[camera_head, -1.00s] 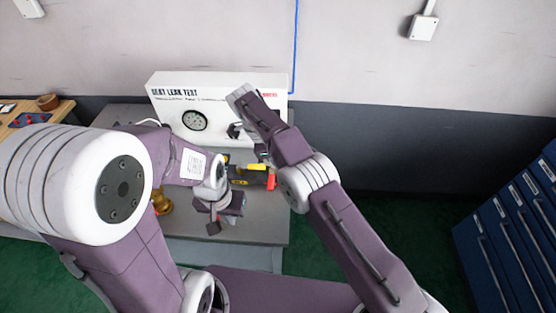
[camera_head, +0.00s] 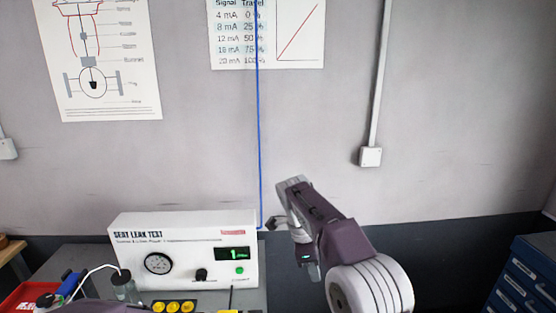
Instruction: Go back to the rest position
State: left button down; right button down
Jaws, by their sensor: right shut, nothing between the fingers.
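My right gripper (camera_head: 273,224) is at the centre of the head view, partly behind my purple right wrist. It is shut and empty. My left gripper is not in view; only a purple edge of my own body shows at the bottom left.
The box has a round gauge (camera_head: 158,263), a black knob (camera_head: 201,275) and a lit green display (camera_head: 232,254). Yellow round parts (camera_head: 173,307) and a red tray (camera_head: 22,298) lie in front. A blue cabinet (camera_head: 524,280) stands at right. A blue line (camera_head: 259,130) runs up the wall.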

jog(key=s+d+f+n+y, duration=0.1)
jog(key=s+d+f+n, duration=0.15)
jog(key=s+d, duration=0.3)
jog(key=s+d+f+n+y, duration=0.1)
jog(key=s+d+f+n, duration=0.2)
jog(key=s, duration=0.4)
jog(key=s+f+n+t+y, duration=0.1)
jog(key=s+f+n, duration=0.6)
jog(key=n, duration=0.6)
jog(key=shift+s+f, duration=0.4)
jog(key=shift+s, duration=0.5)
jog(key=shift+s+n, duration=0.1)
jog(key=shift+n, duration=0.15)
